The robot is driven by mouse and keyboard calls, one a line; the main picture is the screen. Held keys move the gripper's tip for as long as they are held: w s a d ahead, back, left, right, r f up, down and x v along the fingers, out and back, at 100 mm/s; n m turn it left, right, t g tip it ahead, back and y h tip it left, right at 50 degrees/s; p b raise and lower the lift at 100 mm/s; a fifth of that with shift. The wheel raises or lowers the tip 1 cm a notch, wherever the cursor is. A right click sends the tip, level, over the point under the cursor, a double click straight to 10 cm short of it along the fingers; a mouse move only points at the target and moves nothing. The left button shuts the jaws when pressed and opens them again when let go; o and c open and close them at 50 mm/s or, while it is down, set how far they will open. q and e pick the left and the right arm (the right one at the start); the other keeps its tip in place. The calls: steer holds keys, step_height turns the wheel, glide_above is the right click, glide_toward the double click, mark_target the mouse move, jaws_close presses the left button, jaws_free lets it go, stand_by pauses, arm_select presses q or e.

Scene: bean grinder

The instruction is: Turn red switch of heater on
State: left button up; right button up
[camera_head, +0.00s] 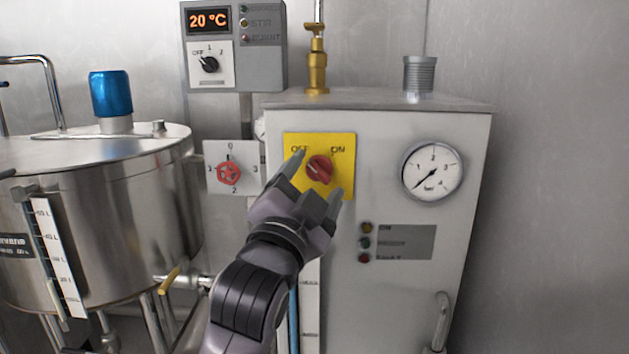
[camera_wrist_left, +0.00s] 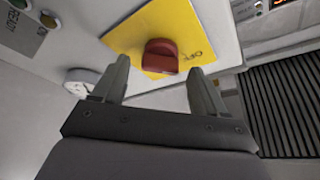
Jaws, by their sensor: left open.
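The red switch (camera_head: 320,169) is a round knob on a yellow plate (camera_head: 341,142) marked OFF and ON, on the front of the grey heater cabinet (camera_head: 390,131). Its handle appears to point up-left toward OFF. My left gripper (camera_head: 318,176) is open in front of the plate, one finger at the left of the knob and one at its lower right. In the left wrist view the red switch (camera_wrist_left: 160,57) shows beyond and between the two open fingertips (camera_wrist_left: 160,80); nothing is held. Contact with the knob cannot be told. My right gripper is not in view.
A white plate with another red knob (camera_head: 229,173) is left of the heater. A control box (camera_head: 262,45) reading 20 °C hangs above it. A steel tank (camera_head: 150,205) stands at left. The heater front has a pressure gauge (camera_head: 432,171) and indicator lamps (camera_head: 366,243).

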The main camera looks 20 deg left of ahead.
arm_select(q)
steer(key=shift+w+r, duration=0.1)
steer(key=shift+w, duration=0.3)
steer(key=c, duration=1.1)
steer(key=shift+o, duration=0.2)
